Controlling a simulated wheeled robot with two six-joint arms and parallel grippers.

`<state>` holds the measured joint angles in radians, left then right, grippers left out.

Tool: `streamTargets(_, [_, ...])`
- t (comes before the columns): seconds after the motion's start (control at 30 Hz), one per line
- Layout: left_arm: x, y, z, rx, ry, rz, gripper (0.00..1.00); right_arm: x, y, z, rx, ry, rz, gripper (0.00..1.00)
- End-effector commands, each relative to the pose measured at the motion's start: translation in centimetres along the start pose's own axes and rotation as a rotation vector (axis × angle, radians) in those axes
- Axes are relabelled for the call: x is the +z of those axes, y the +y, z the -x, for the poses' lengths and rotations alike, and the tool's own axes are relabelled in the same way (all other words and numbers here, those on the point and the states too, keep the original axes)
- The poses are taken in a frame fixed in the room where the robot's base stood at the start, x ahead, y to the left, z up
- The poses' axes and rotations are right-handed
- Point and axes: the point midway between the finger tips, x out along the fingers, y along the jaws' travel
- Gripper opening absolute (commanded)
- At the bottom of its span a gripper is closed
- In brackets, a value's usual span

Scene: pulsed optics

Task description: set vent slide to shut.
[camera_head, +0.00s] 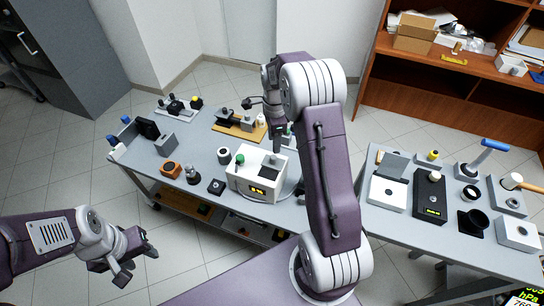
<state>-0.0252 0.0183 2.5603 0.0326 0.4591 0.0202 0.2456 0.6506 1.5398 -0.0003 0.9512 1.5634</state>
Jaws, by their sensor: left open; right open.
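A white box instrument (258,181) with a yellow-lit display, a green knob and a dark patch on top stands on the left grey table (218,206). A black box (430,196) with a pale knob and a lit display stands on the right table (390,222). I cannot tell which part is the vent slide or how it is set. My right gripper (279,139) is open, above and behind the white instrument's top, partly hidden by my own arm; contact cannot be told. My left gripper (138,266) is open and empty, in front of the left table over the floor.
An orange block (171,169), a wooden-based assembly (240,127) and several small parts crowd the left table. The right table holds a white lidded box (389,191) and hammer-like tools (495,146). Wooden shelves (470,75) stand behind.

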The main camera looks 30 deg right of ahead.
Motion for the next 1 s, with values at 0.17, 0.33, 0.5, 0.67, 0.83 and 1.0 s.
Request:
streamTargets(0.17, [0.1,0.0,-1.0,0.000,0.000,0.000,0.44,0.1,0.1,-4.2,0.004,0.000,0.001,0.44])
streamTargets(0.33, [0.1,0.0,-1.4,0.000,0.000,0.000,0.44,0.1,0.1,-6.9,0.004,0.000,0.002,0.44])
streamTargets(0.5, [0.1,0.0,-1.4,0.000,0.000,0.000,0.44,0.1,0.1,-7.9,0.001,0.000,0.002,0.44])
streamTargets(0.67, [0.1,0.0,-1.4,0.000,0.000,0.000,0.44,0.1,0.1,-7.9,0.000,0.000,0.002,0.44])
streamTargets(0.83, [0.1,0.0,-1.4,0.000,0.000,0.000,0.44,0.1,0.1,-7.9,0.000,0.000,0.002,0.11])
streamTargets(1.0, [0.1,0.0,-1.4,0.000,0.000,0.000,0.44,0.1,0.1,-7.9,0.000,0.000,0.002,0.00])
